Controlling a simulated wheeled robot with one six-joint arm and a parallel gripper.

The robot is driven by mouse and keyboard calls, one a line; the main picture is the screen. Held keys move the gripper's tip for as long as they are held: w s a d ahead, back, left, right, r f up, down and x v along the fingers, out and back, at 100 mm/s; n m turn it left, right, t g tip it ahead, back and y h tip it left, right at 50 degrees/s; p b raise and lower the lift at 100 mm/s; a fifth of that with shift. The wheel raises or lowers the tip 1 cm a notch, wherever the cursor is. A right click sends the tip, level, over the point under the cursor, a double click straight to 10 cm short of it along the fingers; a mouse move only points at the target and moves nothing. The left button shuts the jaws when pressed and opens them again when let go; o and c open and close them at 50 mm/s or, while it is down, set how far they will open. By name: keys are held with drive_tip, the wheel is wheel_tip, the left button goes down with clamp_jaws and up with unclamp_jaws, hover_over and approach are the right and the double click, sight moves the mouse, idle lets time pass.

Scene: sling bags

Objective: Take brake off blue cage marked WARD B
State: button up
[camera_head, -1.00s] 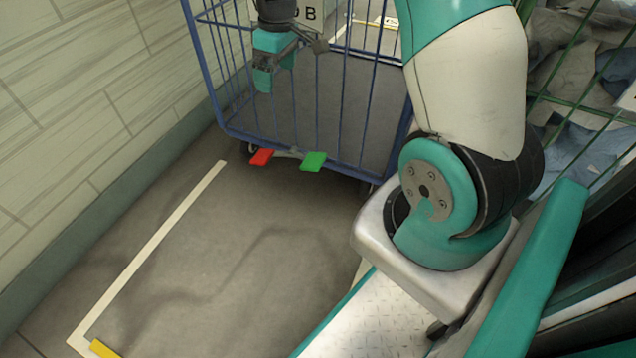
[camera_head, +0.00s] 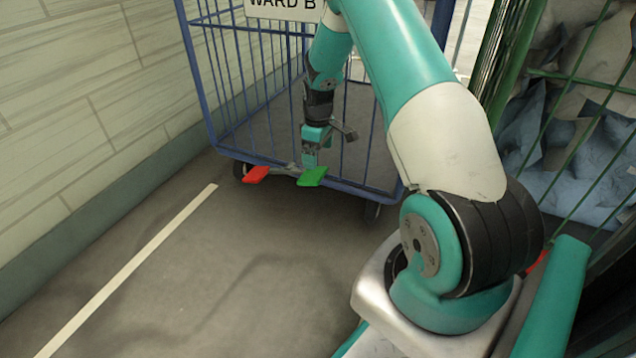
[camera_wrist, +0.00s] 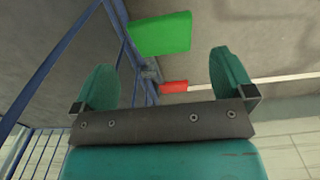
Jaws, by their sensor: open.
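The blue cage (camera_head: 222,112) stands ahead with its WARD B sign (camera_head: 283,8) at the top edge of the head view. At its lower front edge are a red pedal (camera_head: 256,174) on the left and a green pedal (camera_head: 312,177) on the right. My gripper (camera_head: 310,163) is just above the green pedal, pointing down; I cannot tell if it touches. In the wrist view the gripper (camera_wrist: 162,85) is open and empty. The green pedal (camera_wrist: 160,34) shows beyond and between its fingers, with the red pedal (camera_wrist: 174,87) farther off.
A green cage (camera_head: 548,130) holding grey and blue sacks stands close on the right. A pale wall (camera_head: 70,90) runs along the left. A white floor line (camera_head: 135,268) crosses the clear floor in front of the blue cage.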

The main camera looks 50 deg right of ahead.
sight(318, 174)
wheel_tip(318, 174, down, 9)
drive_tip(key=b, duration=0.3)
drive_tip(key=shift+r+b, duration=0.2)
drive_tip(key=shift+b, duration=0.2)
